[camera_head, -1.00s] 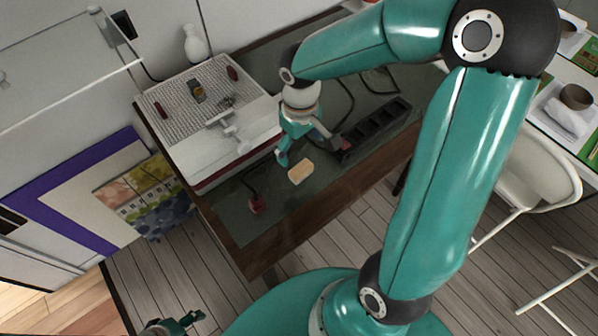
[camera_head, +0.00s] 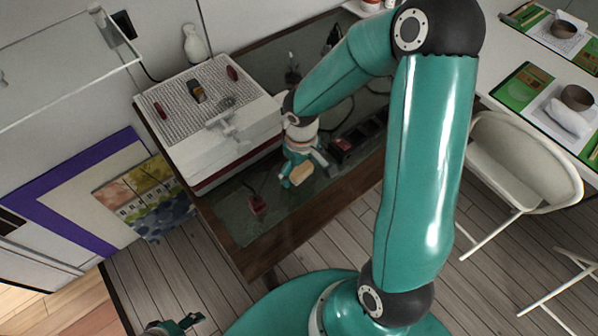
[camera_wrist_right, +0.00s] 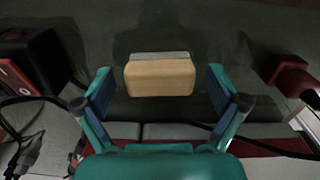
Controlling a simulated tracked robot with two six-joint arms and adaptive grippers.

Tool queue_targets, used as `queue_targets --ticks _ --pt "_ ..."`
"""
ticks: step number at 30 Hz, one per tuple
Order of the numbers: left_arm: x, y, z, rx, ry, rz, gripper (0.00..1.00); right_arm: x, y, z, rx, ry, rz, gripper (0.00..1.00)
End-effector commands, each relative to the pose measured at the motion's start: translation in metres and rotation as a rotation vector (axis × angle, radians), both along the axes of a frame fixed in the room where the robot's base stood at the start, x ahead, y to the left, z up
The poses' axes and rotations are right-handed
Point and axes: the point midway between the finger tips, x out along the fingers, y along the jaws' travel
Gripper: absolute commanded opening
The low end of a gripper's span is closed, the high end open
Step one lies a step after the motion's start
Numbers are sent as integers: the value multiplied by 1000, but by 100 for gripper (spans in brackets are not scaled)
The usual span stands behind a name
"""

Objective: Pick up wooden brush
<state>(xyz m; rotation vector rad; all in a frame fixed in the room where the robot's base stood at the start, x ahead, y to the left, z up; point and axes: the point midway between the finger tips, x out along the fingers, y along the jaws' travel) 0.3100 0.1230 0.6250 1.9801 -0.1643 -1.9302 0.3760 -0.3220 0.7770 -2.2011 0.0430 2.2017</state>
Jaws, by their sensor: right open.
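The wooden brush (camera_head: 302,174) is a small tan block lying on the dark green top of the wooden table. In the right wrist view the brush (camera_wrist_right: 160,77) shows its tan wood with a thin grey strip along its far edge. My right gripper (camera_head: 296,181) is open, low over the table at the brush. In the wrist view its two fingers (camera_wrist_right: 162,84) stand on either side of the brush, with a gap on each side. My left gripper (camera_head: 189,321) is at the bottom left edge, far from the brush; its finger opening is too small to judge.
A white machine with a perforated top (camera_head: 205,110) stands left of the brush. A red plug (camera_head: 257,204) lies on the table nearer the front, and a dark power strip (camera_head: 362,139) lies to the right. Cables run nearby. A white chair (camera_head: 510,165) stands at right.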

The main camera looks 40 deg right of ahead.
Motion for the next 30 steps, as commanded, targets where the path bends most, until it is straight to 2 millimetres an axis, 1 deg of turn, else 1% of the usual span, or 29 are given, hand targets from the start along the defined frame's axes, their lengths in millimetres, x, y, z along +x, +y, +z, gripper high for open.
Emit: queue_targets --ticks 2,3,11,12,14,23,26,30 --pt "0 0 0 0 0 0 60 0 0 0 0 0 0 96" --pt "0 0 0 0 0 0 60 0 0 0 0 0 0 89" --pt "0 0 0 0 0 0 60 0 0 1 0 0 0 46" --pt "0 0 0 0 0 0 60 0 0 1 0 0 0 39" --pt "0 0 0 0 0 0 60 0 0 1 0 0 0 31" --pt "0 0 1 0 0 0 60 0 0 3 -1 -1 1 31" --pt "0 0 1 0 0 0 60 1 0 8 -2 -1 1 31" --pt "0 0 4 0 0 0 60 1 0 22 -2 -4 0 31"
